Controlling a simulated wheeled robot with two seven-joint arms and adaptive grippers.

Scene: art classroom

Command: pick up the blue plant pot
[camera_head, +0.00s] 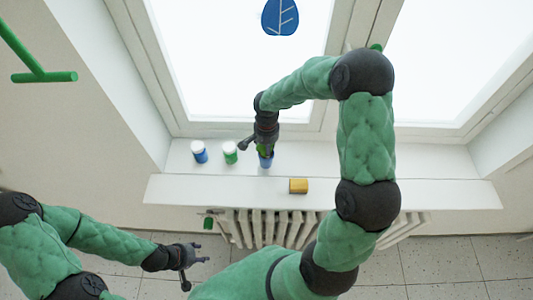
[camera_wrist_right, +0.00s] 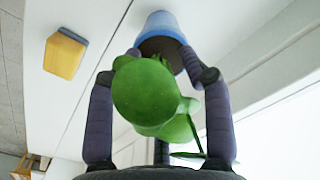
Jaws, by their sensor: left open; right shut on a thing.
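The blue plant pot (camera_head: 266,161) is at the windowsill below my right gripper (camera_head: 266,148). In the right wrist view the blue pot (camera_wrist_right: 160,28) shows dark soil and a green plant (camera_wrist_right: 145,92) that rises toward the camera. The fingers of my right gripper (camera_wrist_right: 165,62) are shut on the pot's rim, one on each side. I cannot tell whether the pot touches the sill. My left gripper (camera_head: 197,264) is open and empty, low at the left in front of the radiator, well away from the pot.
Two white-lidded jars, one blue (camera_head: 199,153) and one green (camera_head: 230,153), stand on the windowsill (camera_head: 390,188) left of the pot. A yellow sponge-like block (camera_head: 298,186) lies near the sill's front edge. A radiator (camera_head: 270,229) is below. The sill's right part looks clear.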

